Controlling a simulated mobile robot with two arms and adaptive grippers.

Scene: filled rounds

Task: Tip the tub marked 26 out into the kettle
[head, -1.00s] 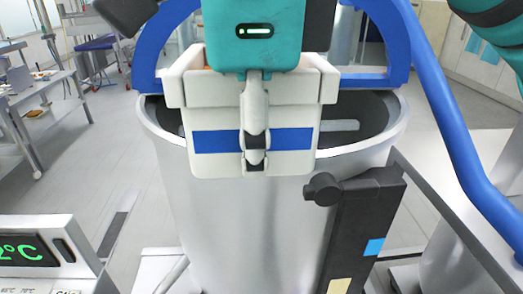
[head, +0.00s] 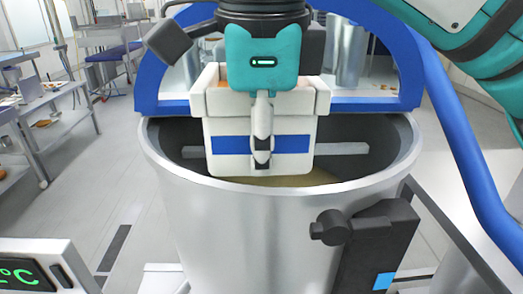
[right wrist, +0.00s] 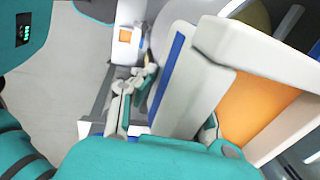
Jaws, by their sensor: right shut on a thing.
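The tub (head: 230,165), white with a blue band, hangs over the mouth of the big steel kettle (head: 250,230) in the head view. It looks about upright there, its lower edge close to the kettle's near rim. No number shows on the side I see. My right gripper (head: 262,145) is shut on the tub's near side, a pale finger lying down over the band. In the right wrist view the tub (right wrist: 190,90) shows close up, with orange (right wrist: 255,108) at its open top. Something tan lies low inside the kettle. My left gripper is not in view.
A blue frame (head: 148,70) arches behind the kettle, and a blue tube (head: 455,140) runs down its right side. A black bracket (head: 375,240) stands at the kettle's front right. A display unit (head: 40,265) is at the lower left. Open floor lies to the left.

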